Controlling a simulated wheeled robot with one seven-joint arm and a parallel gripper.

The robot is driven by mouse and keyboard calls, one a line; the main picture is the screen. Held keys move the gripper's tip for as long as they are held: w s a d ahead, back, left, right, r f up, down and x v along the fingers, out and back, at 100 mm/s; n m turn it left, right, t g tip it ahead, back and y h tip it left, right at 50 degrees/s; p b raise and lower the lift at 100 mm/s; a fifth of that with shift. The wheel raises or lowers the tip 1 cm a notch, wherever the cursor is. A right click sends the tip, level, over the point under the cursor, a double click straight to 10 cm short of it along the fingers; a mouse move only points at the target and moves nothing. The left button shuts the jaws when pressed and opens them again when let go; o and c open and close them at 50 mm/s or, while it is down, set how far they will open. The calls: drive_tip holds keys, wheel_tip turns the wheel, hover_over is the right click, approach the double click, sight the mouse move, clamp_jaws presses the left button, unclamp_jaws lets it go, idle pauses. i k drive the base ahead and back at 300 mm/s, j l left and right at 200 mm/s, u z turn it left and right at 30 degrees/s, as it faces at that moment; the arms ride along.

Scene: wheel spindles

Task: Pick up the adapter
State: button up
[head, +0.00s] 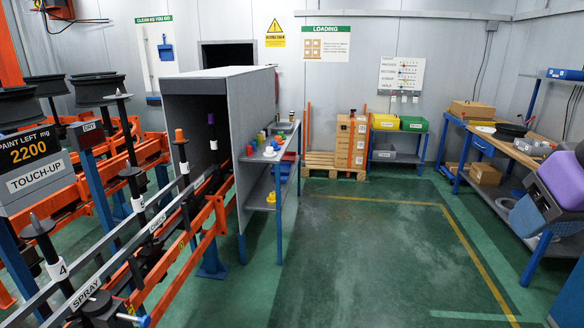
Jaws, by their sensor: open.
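No single thing is clearly marked as the adapter. An orange cap (180,135) sits on top of a dark spindle in front of the grey booth, and a purple cap (211,118) tops another spindle inside the booth's mouth. My gripper is not in view.
The orange conveyor rail (210,210) with upright spindles runs along the left, into the grey booth (215,88). A workbench (503,146) lines the right wall. A wooden pallet (325,163) and bins stand at the back. The green floor (370,240) between is clear.

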sight(269, 152)
drive_tip(key=i+z, duration=0.1)
drive_tip(key=i, duration=1.7)
drive_tip(key=i+u, duration=0.15)
drive_tip(key=i, duration=0.45)
drive_tip(key=i+l+u, duration=0.1)
drive_tip(key=i, duration=0.5)
drive_tip(key=i+l+u, duration=0.15)
drive_tip(key=i+l, duration=0.15)
drive_tip(key=i, duration=0.25)
drive_tip(key=i+l+u, duration=0.35)
drive_tip(key=i, duration=0.15)
drive_tip(key=i+l+u, duration=0.3)
drive_tip(key=i, duration=0.15)
